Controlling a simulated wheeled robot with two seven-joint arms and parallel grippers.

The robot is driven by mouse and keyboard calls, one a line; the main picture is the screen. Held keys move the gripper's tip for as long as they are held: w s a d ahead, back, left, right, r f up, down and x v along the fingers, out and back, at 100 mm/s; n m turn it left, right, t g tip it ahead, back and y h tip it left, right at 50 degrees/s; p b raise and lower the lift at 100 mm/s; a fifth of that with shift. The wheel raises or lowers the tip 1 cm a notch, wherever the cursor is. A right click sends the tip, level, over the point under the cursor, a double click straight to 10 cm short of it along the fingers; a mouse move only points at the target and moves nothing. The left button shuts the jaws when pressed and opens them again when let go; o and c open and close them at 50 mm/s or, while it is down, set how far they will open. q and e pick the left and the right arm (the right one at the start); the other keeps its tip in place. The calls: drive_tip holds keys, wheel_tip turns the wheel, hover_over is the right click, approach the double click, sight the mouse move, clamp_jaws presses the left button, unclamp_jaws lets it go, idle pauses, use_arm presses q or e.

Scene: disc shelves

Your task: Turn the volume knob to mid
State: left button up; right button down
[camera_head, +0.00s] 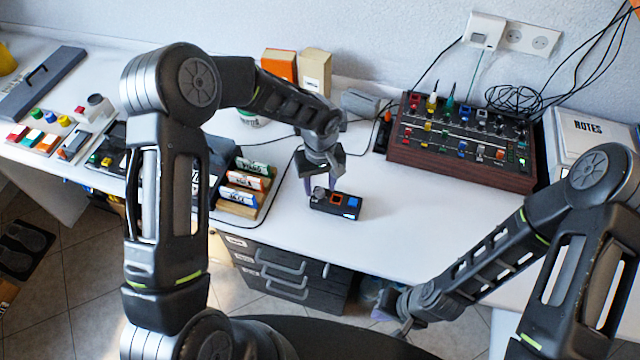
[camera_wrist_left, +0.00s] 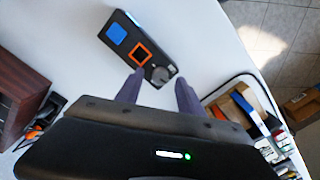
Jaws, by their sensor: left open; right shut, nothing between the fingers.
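A small black box (camera_head: 350,208) lies on the white table, with an orange-framed square, a blue square and a grey round knob (camera_head: 318,193) at its left end. The left wrist view shows the box (camera_wrist_left: 128,30) and its knob (camera_wrist_left: 160,75) too. My left gripper (camera_head: 318,184) points down over the knob end. Its fingers (camera_wrist_left: 158,80) are open, one on each side of the knob in the picture; I cannot tell whether they touch it. The knob's pointer is too small to read. My right gripper (camera_head: 384,304) is low by the table's front edge, shut and empty.
A wood-sided mixer panel (camera_head: 460,178) with several knobs and switches stands at the back right. A wooden rack of labelled packs (camera_head: 238,208) stands left of the box. Cables run behind. The table right of the box is clear.

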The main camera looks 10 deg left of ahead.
use_arm(q)
drive_tip(key=shift+f, duration=0.55)
drive_tip(key=shift+c, duration=0.3)
clamp_jaws()
